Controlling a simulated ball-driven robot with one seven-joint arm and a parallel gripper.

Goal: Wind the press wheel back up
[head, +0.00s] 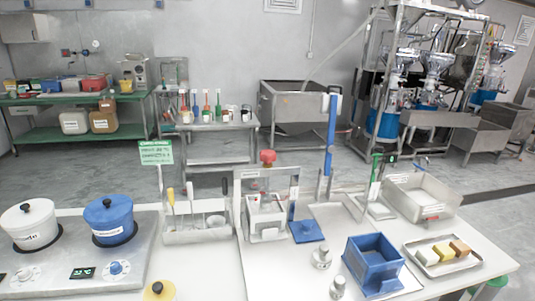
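A small press with a metal frame (293,190) stands near the middle of the white table. On top of it is a red wheel or knob (267,157), which I take to be the press wheel. Below it, a box-like metal part (267,222) sits inside the frame. The screw and the press plate are too small to make out clearly, so I cannot tell how far down the press is. My gripper does not show in the head view, and nothing is seen touching the wheel.
A blue plate (307,231) lies right of the press, near a tall blue bar (331,137). A blue box (373,262), a tray of blocks (443,257) and a metal basin (419,198) are further right. Pots (110,221) on a hob stand left. Bare tabletop (200,265) lies in front.

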